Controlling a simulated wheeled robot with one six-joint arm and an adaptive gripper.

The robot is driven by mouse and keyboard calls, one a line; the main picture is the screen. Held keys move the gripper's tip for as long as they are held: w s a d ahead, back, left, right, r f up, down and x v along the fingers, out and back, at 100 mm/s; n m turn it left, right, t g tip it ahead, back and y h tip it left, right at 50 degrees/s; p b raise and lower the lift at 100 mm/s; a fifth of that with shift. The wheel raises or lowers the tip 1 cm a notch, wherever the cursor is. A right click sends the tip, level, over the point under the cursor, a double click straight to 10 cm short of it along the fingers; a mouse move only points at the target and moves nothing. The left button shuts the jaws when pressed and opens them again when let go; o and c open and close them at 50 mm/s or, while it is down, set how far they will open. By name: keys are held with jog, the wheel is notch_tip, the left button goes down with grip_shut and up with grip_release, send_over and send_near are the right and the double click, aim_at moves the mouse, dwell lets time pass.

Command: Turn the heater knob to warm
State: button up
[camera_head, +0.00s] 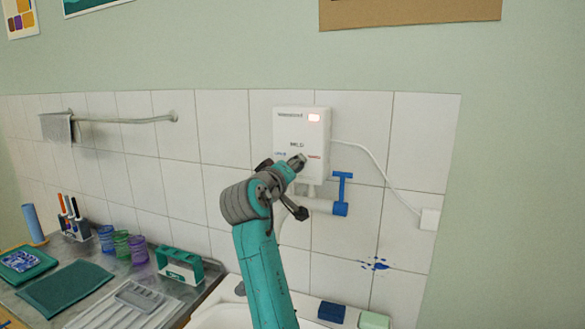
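The white wall heater (287,128) hangs on the tiled wall near the middle of the view. A small red lamp glows at its upper right. Its front reads "MILD" at the top of the dial area, with a small blue label at left and a small red label at right. My gripper (294,164) is in front of the lower part of the heater, at the dial area. The knob is mostly or wholly hidden there, so its setting cannot be read. I cannot tell whether the fingers touch it or are closed.
A blue valve handle (341,194) and a white pipe sit below the heater at right. A white cable runs to a wall box (430,219). A towel rail (125,121) is at left. Cups, a green caddy (179,266) and a drain tray crowd the counter at lower left.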

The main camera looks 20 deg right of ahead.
jog(key=m, duration=0.4)
jog(key=shift+f+m, duration=0.1)
jog(key=shift+m, duration=0.3)
dwell(0.4)
jog(key=o, duration=1.1)
jog(key=shift+o, duration=0.2)
jog(key=v, duration=1.2)
jog(key=shift+s+a, duration=0.1)
